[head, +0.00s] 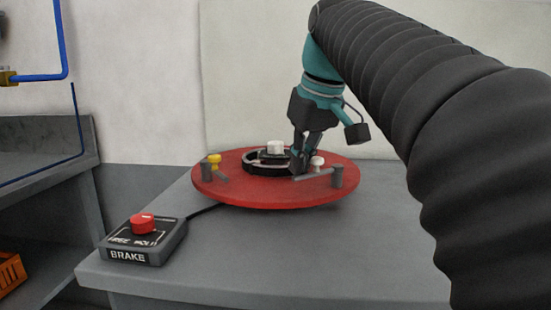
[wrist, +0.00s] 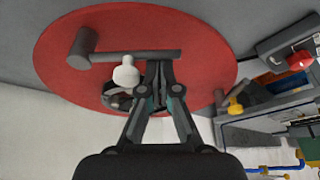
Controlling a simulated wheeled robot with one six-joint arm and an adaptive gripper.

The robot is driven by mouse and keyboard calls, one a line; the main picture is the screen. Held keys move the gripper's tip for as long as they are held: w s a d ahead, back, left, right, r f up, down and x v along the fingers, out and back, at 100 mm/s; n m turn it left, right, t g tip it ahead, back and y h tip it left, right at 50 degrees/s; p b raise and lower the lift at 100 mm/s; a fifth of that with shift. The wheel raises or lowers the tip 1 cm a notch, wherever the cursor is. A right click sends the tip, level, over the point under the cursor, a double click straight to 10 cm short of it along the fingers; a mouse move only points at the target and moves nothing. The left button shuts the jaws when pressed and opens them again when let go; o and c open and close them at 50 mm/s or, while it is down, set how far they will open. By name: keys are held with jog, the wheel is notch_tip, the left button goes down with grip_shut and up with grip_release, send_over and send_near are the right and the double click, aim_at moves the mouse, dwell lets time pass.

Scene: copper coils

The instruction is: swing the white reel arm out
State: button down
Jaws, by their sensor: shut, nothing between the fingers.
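The white reel arm is a grey bar (head: 313,176) with a white knob (head: 317,162), hinged at a grey post (head: 337,178) on the right of the red disc (head: 240,196). In the wrist view its bar (wrist: 115,57) runs right from the post (wrist: 79,46), with the white knob (wrist: 126,75) beside it. The bar lies inward over the disc. My gripper (head: 298,170) is shut and empty, low over the disc at the bar's inner end.
A yellow-knobbed arm (head: 214,161) with its own post is at the disc's left. A black ring (head: 252,163) with a white block (head: 275,147) sits at the centre. A BRAKE box (head: 145,243) with a red button (head: 142,223) stands at front left. The front table (head: 280,255) is clear.

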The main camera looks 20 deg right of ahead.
aim_at(304, 176)
jog(key=shift+s+d+r+p, duration=0.15)
jog(key=shift+s+p, duration=0.15)
jog(key=shift+s, duration=0.2)
jog(key=shift+s+d, duration=0.15)
jog(key=shift+s, duration=0.15)
jog(key=w+a+p, duration=0.1)
jog(key=w, duration=0.1)
jog(key=w+a+r, duration=0.1)
jog(key=shift+w+r+p, duration=0.15)
jog(key=shift+w+p, duration=0.2)
jog(key=shift+p, duration=0.05)
jog(key=v, duration=0.9)
jog(key=shift+s+d+r, duration=0.2)
jog(key=shift+d+r, duration=0.05)
jog(key=shift+d, duration=0.15)
jog(key=shift+s, duration=0.1)
